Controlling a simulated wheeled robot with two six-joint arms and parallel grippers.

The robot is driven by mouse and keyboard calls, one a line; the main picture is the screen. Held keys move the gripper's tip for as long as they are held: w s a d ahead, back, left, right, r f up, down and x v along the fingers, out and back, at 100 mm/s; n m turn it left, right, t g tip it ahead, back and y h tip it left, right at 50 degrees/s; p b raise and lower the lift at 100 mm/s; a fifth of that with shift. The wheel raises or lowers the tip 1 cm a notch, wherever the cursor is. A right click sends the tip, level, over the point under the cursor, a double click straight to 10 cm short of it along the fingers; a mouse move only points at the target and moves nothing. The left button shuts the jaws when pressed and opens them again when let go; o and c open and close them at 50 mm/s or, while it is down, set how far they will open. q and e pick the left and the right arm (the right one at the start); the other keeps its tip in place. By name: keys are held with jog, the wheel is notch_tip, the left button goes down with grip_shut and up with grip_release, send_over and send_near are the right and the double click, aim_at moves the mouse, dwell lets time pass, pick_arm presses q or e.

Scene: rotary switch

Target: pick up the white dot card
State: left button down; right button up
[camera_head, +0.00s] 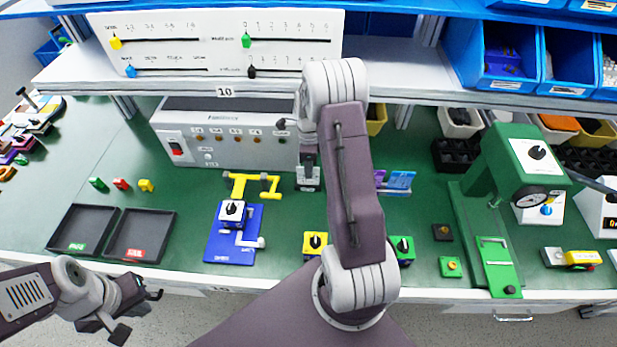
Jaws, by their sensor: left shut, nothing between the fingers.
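I cannot make out a white dot card for certain in the head view. My left gripper (142,312) is at the lower left, in front of the bench's front edge. It is shut and empty, away from the objects on the bench. My right arm reaches up across the middle of the bench. Its gripper (308,184) points down near the front of the grey panel box. Its fingers are small and partly merged with what is behind them, so their opening and any held thing cannot be told. The arm hides part of the bench behind it.
The green bench (100,160) bears two dark trays (73,247), a blue fixture (222,251), a yellow handle piece (238,187), a grey panel box (215,151) and a green press (492,172). A white slider board (290,62) stands on the shelf above.

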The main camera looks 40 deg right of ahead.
jog(key=f, duration=0.4)
jog(key=shift+a+f, duration=0.15)
jog(key=shift+a, duration=0.05)
jog(key=shift+w+d+f, duration=0.1)
jog(key=shift+f, duration=0.25)
jog(key=shift+r, duration=0.1)
grip_shut()
